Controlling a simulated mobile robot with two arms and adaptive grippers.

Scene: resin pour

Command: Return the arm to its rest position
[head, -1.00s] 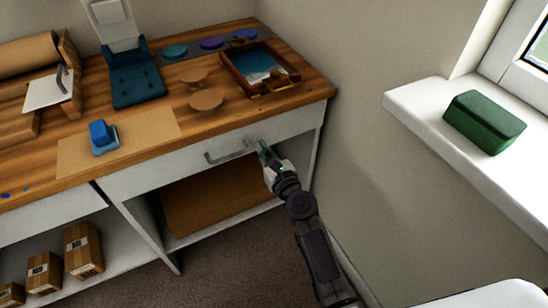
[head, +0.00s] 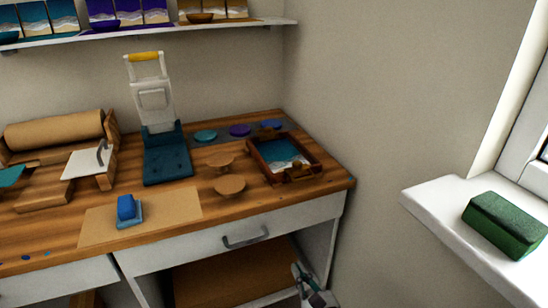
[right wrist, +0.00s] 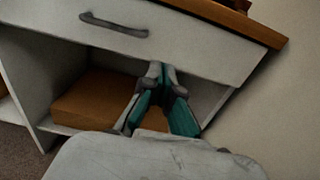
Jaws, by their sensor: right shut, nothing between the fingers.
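My right gripper (head: 306,279) is low in the head view, in front of the open shelf under the right end of the workbench. It is below and to the right of the drawer handle (head: 246,237) and apart from it. In the right wrist view its fingers (right wrist: 162,84) are together with nothing between them. The drawer (head: 200,247) looks closed in the head view, and its front and handle also show in the right wrist view (right wrist: 150,35). Most of the right arm is below the head view. My left gripper is not in view.
The wooden workbench (head: 60,226) holds a framed blue tray (head: 255,160), a teal press (head: 167,165), a blue block (head: 127,206) and coasters. A windowsill (head: 430,203) with a green block (head: 503,224) juts out at right. A brown box (right wrist: 95,100) fills the shelf below the drawer.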

